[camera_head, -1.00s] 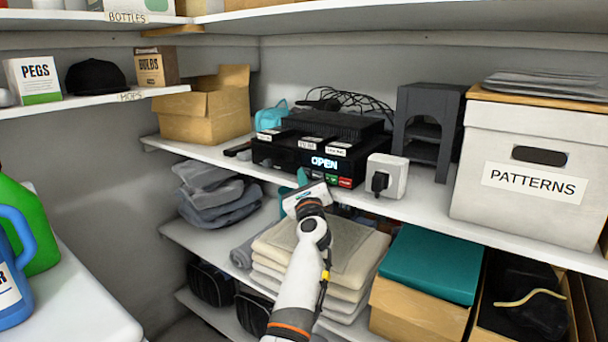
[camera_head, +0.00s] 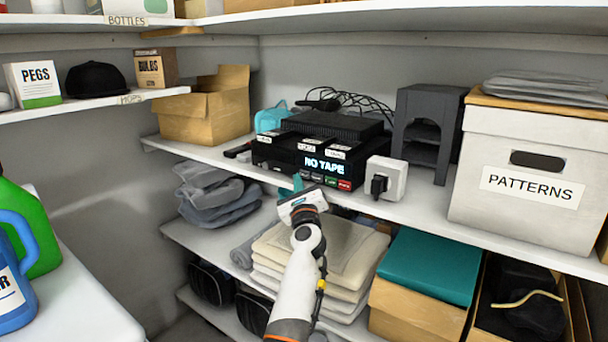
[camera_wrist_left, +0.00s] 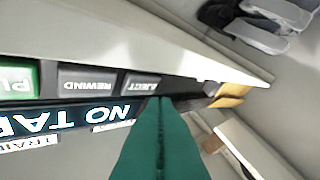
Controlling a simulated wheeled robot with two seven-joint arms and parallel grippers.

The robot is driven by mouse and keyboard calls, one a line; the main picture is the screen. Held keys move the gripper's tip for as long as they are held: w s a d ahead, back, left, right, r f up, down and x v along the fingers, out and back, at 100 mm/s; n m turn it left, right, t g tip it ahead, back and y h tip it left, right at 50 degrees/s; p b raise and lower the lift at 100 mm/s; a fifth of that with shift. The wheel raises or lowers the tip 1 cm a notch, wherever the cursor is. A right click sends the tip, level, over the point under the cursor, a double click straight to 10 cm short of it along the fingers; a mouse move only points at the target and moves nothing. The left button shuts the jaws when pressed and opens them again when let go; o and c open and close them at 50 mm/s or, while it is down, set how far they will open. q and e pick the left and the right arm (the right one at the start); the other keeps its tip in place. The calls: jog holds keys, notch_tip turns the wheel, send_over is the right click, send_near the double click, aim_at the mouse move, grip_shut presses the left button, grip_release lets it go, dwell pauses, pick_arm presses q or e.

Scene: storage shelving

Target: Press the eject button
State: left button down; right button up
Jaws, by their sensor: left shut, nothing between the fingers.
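The black tape player (camera_head: 270,155) stands on the middle shelf, and its display reads "NO TAPE". A row of buttons runs below the display, with green and red ones at the right. In the left wrist view the grey eject button (camera_wrist_left: 142,82) sits beside the rewind button (camera_wrist_left: 88,82), its label partly covered. My left gripper (camera_head: 297,183) is at the player's lower front edge, its teal fingers shut and empty. In the wrist view the fingertips (camera_wrist_left: 160,99) overlap the eject button's edge; I cannot tell whether they touch it. My right gripper is not in view.
A white plug adapter (camera_head: 395,177) stands right of the player, beside a dark grey stand (camera_head: 430,100). An open cardboard box (camera_head: 195,115) is to the left. Folded cloths (camera_head: 330,245) lie on the shelf below. The shelf edge (camera_head: 215,157) runs just under the player.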

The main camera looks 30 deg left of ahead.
pick_arm(q)
jog(key=s+p, duration=0.1)
jog(key=s, duration=0.1)
jog(key=s+p, duration=0.2)
jog(key=shift+s+a, duration=0.2)
jog(key=shift+s, duration=0.2)
dwell(0.5)
